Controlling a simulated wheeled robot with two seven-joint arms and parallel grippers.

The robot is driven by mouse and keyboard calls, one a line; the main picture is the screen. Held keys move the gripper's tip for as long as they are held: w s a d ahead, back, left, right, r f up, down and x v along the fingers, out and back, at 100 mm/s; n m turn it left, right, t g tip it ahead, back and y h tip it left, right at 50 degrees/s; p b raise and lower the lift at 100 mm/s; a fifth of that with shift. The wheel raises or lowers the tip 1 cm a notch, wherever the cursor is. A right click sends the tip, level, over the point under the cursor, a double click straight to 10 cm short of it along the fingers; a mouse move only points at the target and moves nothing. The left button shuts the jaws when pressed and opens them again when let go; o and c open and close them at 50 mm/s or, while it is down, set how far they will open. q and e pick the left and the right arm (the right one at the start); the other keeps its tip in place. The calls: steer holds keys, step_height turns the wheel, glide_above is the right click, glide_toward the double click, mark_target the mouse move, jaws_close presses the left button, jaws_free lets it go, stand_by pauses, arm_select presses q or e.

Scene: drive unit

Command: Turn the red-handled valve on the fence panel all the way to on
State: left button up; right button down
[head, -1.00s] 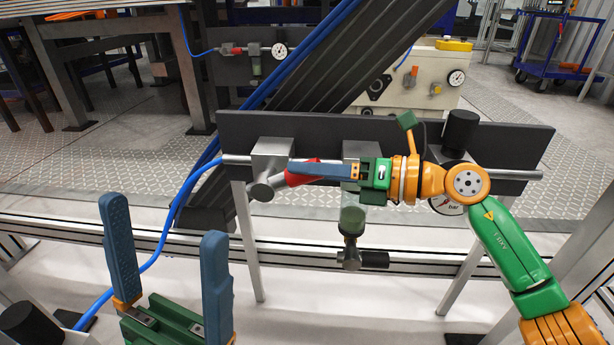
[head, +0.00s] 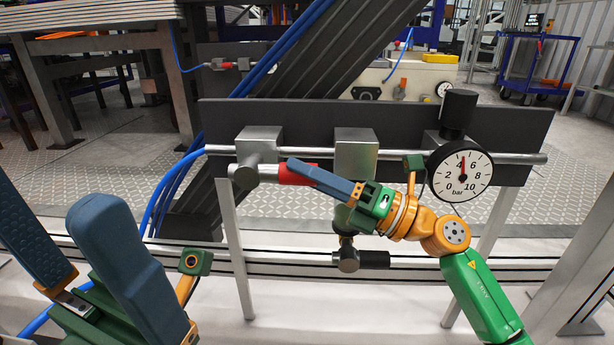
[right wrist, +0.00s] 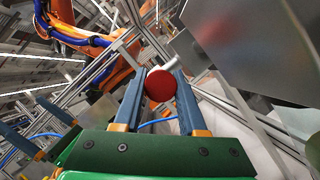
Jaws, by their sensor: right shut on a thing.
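The valve is a grey block (head: 258,145) on the dark fence panel (head: 310,118), with a pipe running through it. Its red handle (head: 292,173) points right in the head view, roughly level and along the pipe. My right gripper (head: 312,173) is shut on the red handle. In the right wrist view the round red end (right wrist: 160,86) sits between the two blue fingers. My left gripper (head: 50,200) is open and empty at the lower left, in front of the panel and away from it.
A pressure gauge (head: 460,173) on the panel's right side has its needle near 5 bar. A grey filter block (head: 355,150) is partly behind my right gripper. Blue hoses (head: 165,195) run at the left. A blue trolley (head: 540,60) stands far behind.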

steer(key=shift+c, duration=2.4)
jaws_free()
